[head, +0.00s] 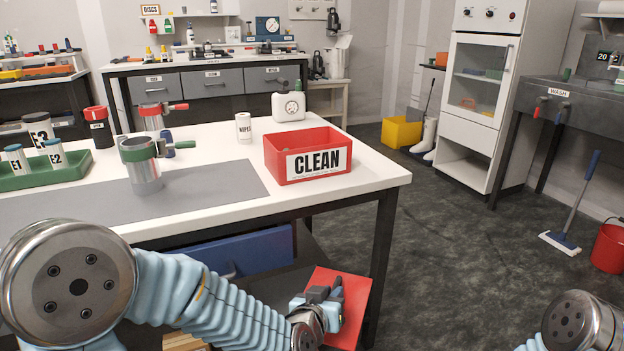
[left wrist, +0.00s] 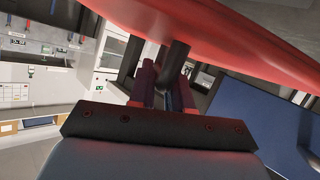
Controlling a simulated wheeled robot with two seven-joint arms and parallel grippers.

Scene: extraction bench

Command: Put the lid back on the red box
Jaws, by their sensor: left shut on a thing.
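The red box (head: 316,141), labelled CLEAN, stands open on the right part of the white bench. Its lid (head: 355,297) is a flat red panel below the bench top, in front of the bench's right front leg. My left gripper (head: 325,294) is at the lid and shut on it. In the left wrist view the fingers (left wrist: 171,88) close on a dark handle (left wrist: 177,60) under the lid's red surface (left wrist: 225,30). The lid looks tilted in the head view. My right gripper is out of frame; only part of my right arm shows at the lower right.
The white bench (head: 215,215) also bears a grey mat, a metal container with a green handle (head: 142,165), a green tray (head: 50,175), a WIPES tub (head: 243,128) and a white jug (head: 288,107). A blue drawer (head: 240,250) sits under it.

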